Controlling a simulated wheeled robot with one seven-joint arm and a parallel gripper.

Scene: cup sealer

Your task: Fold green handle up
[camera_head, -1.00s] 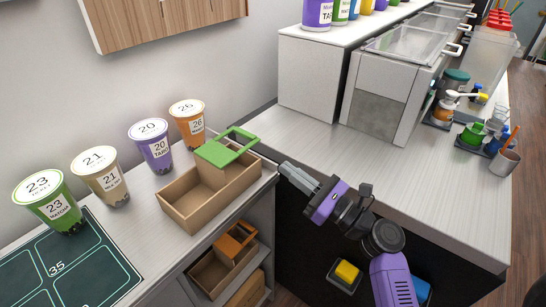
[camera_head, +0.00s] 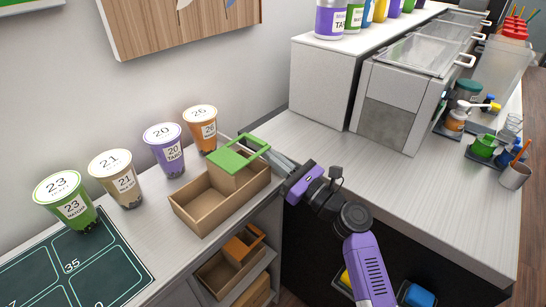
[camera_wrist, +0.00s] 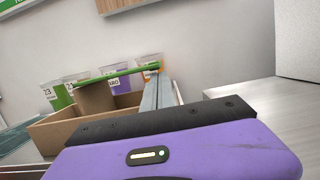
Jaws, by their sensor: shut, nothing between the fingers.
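The green handle (camera_head: 240,158) is a flat frame with an opening, on top of a small brown box. That box sits at the far end of an open brown wooden tray (camera_head: 205,215) on the counter. My gripper (camera_head: 268,150) is shut and empty, with its fingers beside the handle's right part. In the wrist view the handle (camera_wrist: 115,76) is a thin, slightly tilted bar. The grey fingers (camera_wrist: 158,92) reach to its right end there. I cannot tell whether they touch it.
Sealed cups stand left of the tray, including a purple one (camera_head: 168,156) and an orange one (camera_head: 203,133). A white counter (camera_head: 400,190) with a glass-topped unit lies to the right. An orange-handled box (camera_head: 243,243) sits on the shelf below.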

